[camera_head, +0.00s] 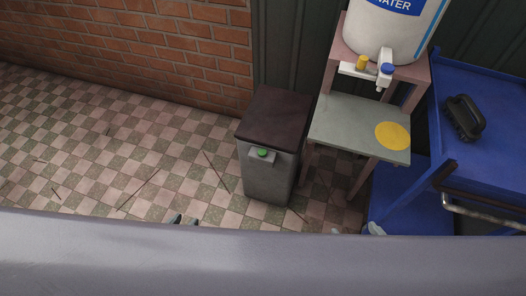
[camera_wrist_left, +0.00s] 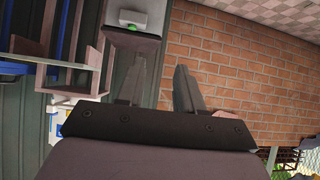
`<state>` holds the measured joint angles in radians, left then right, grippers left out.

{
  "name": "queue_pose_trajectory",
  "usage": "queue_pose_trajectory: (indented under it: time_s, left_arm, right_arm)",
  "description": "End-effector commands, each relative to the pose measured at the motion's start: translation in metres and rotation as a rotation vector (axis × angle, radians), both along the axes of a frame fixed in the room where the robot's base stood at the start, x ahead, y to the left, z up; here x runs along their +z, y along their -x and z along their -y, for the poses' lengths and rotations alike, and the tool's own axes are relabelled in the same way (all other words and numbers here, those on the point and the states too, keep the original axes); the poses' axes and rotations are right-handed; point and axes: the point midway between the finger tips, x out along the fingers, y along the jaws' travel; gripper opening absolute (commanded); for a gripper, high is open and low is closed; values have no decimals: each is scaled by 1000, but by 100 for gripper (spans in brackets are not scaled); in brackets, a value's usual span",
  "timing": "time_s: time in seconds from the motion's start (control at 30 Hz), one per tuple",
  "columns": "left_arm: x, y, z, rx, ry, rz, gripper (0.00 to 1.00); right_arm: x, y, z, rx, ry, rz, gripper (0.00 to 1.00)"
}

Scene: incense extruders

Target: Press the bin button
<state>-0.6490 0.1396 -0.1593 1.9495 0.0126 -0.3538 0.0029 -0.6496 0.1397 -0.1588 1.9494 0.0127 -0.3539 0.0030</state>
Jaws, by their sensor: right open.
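The bin (camera_head: 267,180) is a grey box with a dark brown lid (camera_head: 277,112), standing on the floor against the wall. Its green button (camera_head: 262,152) sits on a small light panel at the top of the bin's front. In the left wrist view the bin's button panel (camera_wrist_left: 133,18) shows at the top, beyond the fingers. My left gripper (camera_head: 186,220) is open and empty, to the left of the bin and nearer to me; its spread fingers (camera_wrist_left: 160,85) show in the wrist view. My right gripper (camera_head: 355,230) is open, right of the bin, only its fingertips showing.
Right of the bin stands a wooden stand with a grey shelf (camera_head: 350,122) and a water dispenser (camera_head: 392,25). A blue cart (camera_head: 485,165) holding a black object (camera_head: 464,117) is at the far right. Checkered floor (camera_head: 110,150) left of the bin is mostly clear, with thin sticks.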

Motion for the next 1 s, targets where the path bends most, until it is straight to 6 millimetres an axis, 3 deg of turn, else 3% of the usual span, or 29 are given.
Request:
queue_pose_trajectory:
  time_s: [0.2,0.3,0.33,1.0]
  left_arm:
    - [0,0,0,0,0,-1,36]
    - [0,0,0,0,0,-1,4]
    - [0,0,0,0,0,-1,0]
    - [0,1,0,0,0,-1,0]
  right_arm:
    - [0,0,0,0,0,0,88]
    - [0,0,0,0,0,0,88]
    - [0,0,0,0,0,0,88]
    - [0,0,0,1,0,0,88]
